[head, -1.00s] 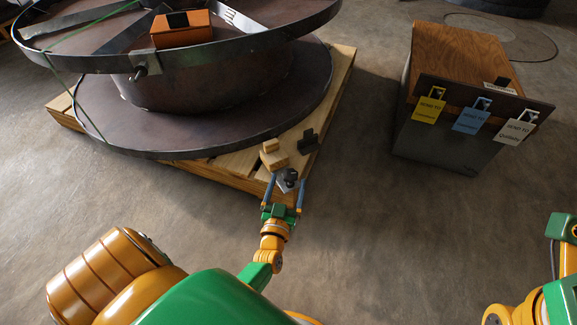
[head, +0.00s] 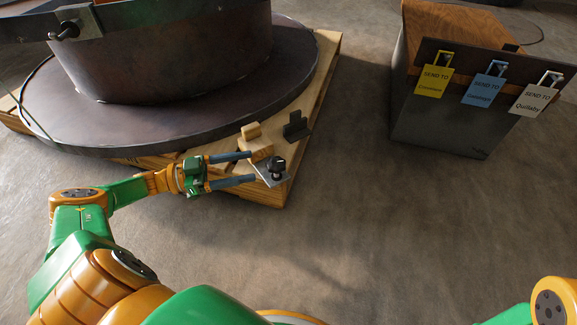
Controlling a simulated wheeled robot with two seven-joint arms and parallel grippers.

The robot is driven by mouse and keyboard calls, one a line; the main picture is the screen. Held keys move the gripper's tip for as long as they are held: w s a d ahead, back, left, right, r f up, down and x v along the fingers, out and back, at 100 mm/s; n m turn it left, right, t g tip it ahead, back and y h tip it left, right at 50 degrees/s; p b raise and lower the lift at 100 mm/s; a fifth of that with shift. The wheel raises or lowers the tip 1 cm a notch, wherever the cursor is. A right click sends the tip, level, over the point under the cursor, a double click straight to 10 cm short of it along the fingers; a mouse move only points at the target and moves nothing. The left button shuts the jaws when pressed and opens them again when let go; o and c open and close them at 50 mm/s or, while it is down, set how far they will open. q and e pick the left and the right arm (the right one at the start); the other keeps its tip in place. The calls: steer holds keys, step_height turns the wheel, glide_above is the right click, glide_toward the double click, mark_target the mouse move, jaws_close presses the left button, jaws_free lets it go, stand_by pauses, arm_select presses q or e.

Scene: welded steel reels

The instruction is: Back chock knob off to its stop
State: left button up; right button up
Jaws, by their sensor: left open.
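The black chock knob (head: 276,167) sits on a small grey metal plate (head: 272,181) at the near corner of the wooden pallet. A pale wooden chock block (head: 258,147) stands just behind it, by the reel's lower flange (head: 130,128). My left gripper (head: 253,167) reaches in from the left, open. Its two blue fingers point right, with their tips just left of the knob; nothing shows between them. Whether a fingertip touches the block or plate, I cannot tell. My right arm shows at the lower right, but its gripper is out of view.
A dark bracket (head: 297,127) stands on the pallet (head: 322,75) behind and right of the knob. A grey cabinet (head: 440,118) with a wooden top stands to the right, with yellow, blue and white "SEND TO" tags hanging on its front. The floor between is clear.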

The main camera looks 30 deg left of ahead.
mark_target(285, 161)
arm_select(q)
steer(key=shift+g, duration=0.3)
steer(key=b+x, duration=0.2)
steer(key=x, duration=0.8)
steer(key=shift+b, duration=0.3)
steer(key=shift+w+d, duration=0.3)
steer(key=shift+d, duration=0.1)
steer(key=shift+c, duration=0.3)
